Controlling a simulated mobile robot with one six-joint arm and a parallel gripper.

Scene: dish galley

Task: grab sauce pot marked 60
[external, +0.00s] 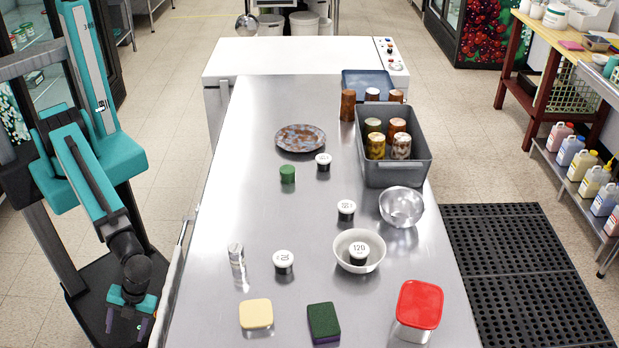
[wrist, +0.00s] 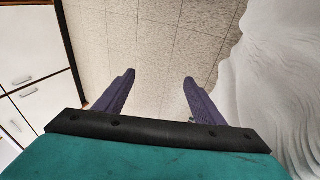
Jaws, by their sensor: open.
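Several small dark pots with white lids stand on the steel table. One pot (external: 283,261) is at the front centre, one (external: 346,210) is farther back, and one (external: 323,161) is near the speckled plate; I cannot surely read their marks. A pot marked 120 (external: 359,254) sits inside a white bowl (external: 340,241). My gripper (external: 126,326) hangs off the table's left side, low and apart from every pot. In the wrist view its two purple fingers (wrist: 158,80) are spread, with only floor between them.
The table (external: 225,215) also holds a grey crate (external: 394,172) of cups, a metal bowl (external: 402,207), a green pot (external: 287,174), a clear shaker (external: 236,256), a yellow-lidded box (external: 256,314), a sponge (external: 323,322) and a red-lidded tub (external: 419,305). Its left strip is mostly bare.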

